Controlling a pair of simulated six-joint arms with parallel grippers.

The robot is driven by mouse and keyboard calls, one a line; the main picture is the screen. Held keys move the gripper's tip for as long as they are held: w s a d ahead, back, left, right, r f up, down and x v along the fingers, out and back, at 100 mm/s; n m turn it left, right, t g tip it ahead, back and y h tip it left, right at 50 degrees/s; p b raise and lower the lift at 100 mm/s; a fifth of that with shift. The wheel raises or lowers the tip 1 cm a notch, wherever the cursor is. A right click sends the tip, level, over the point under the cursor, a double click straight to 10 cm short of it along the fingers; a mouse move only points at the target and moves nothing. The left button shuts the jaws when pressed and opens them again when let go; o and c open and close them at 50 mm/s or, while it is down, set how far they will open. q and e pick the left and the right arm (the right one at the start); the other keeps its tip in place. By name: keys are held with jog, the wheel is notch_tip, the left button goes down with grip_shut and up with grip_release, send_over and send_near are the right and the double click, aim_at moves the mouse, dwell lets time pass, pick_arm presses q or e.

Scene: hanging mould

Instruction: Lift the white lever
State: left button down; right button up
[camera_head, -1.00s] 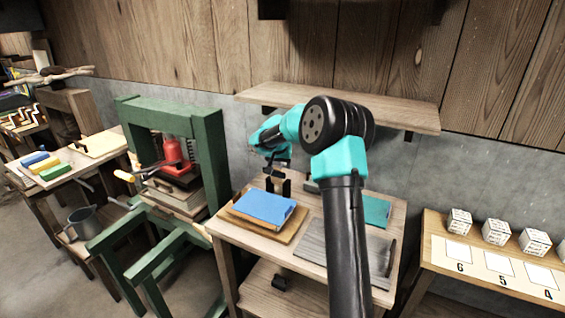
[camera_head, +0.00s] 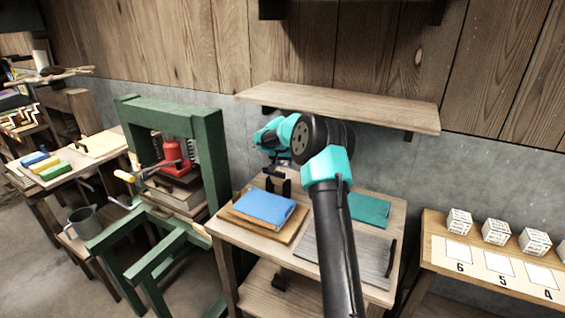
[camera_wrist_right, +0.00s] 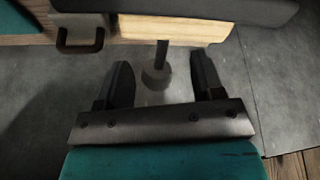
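No clearly white lever stands out. A thin pale grey rod (camera_head: 120,204) sticks out lower on the press's left. My right gripper (camera_head: 277,181) is over the back of the middle table, right of the press, and its fingers are small and partly hidden there. In the right wrist view my right gripper (camera_wrist_right: 164,83) is open. A pale grey, round thing with a dark rod (camera_wrist_right: 155,78) shows between its fingers, apparently not gripped. My left gripper is out of view.
A blue block (camera_head: 264,207) on a wooden board, a teal block (camera_head: 369,210) and a grey board (camera_head: 365,257) lie on the middle table (camera_head: 236,240). A wooden shelf (camera_head: 350,105) hangs just above my arm. White boxes (camera_head: 496,232) stand at the right.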

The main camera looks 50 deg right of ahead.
jog(key=shift+s, duration=0.1)
jog(key=c, duration=0.7)
grip_shut()
